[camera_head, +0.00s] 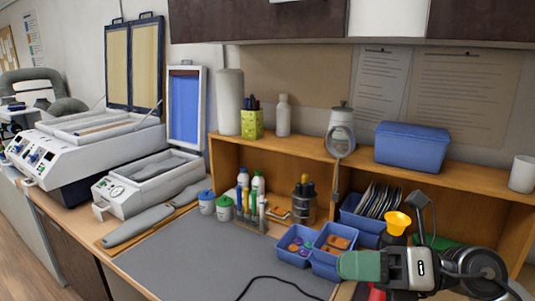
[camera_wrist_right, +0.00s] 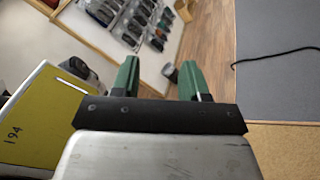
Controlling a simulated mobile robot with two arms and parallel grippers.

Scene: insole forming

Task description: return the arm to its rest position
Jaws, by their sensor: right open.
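My right arm comes in at the lower right of the head view, and its gripper (camera_head: 360,265) has green fingers pointing left. It is above the right part of the workbench, in front of the small blue bins. In the right wrist view the two green fingers (camera_wrist_right: 159,78) stand well apart with nothing between them, so the gripper is open and empty. My left gripper is in neither view.
Two blue bins (camera_head: 312,262) with small parts sit behind the right gripper. A grey mat (camera_head: 190,262) with a black cable (camera_head: 272,280) covers the bench front. Grey insoles (camera_head: 138,226) lie left. The wrist view shows a yellow panel (camera_wrist_right: 42,115) and wooden floor (camera_wrist_right: 210,40).

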